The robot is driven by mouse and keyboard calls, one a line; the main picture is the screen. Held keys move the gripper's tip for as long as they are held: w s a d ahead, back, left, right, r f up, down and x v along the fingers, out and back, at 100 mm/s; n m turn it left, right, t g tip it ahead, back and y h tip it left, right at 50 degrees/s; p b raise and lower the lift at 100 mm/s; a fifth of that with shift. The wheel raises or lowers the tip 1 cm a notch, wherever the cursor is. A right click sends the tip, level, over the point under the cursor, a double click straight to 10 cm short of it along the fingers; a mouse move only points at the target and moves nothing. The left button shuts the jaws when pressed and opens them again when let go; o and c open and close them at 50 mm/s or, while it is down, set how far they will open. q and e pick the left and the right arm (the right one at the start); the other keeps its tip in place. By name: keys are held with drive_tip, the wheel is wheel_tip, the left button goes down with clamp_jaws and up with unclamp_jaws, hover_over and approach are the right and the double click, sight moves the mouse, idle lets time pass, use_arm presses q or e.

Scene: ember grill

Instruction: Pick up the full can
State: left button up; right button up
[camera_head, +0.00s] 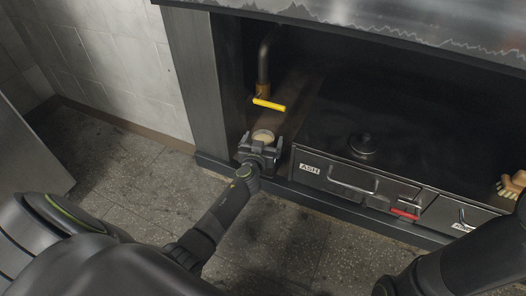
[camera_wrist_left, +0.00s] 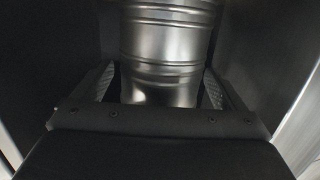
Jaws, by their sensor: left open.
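The can (camera_head: 263,136) stands below a pipe with a yellow handle, and a pale tan content shows at its open top. In the left wrist view the can (camera_wrist_left: 167,45) is a ribbed metal cylinder, upright between my fingers. My left gripper (camera_head: 260,150) is open, with one finger on either side of the can. In the left wrist view the left gripper (camera_wrist_left: 160,88) shows dark fingers with textured pads close to the can's sides. Whether the pads touch it is hard to tell. The can's base is hidden.
A yellow valve handle (camera_head: 269,104) on the pipe sits just above the can. To the right is a drawer marked ASH (camera_head: 340,178) with a red latch (camera_head: 405,214). A dark round knob (camera_head: 363,146) stands on the surface behind it. Tiled floor (camera_head: 130,165) is clear at left.

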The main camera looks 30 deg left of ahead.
use_arm(q)
drive_tip(key=c, duration=1.8)
drive_tip(key=shift+o, duration=0.2)
drive_tip(key=shift+r, duration=0.25)
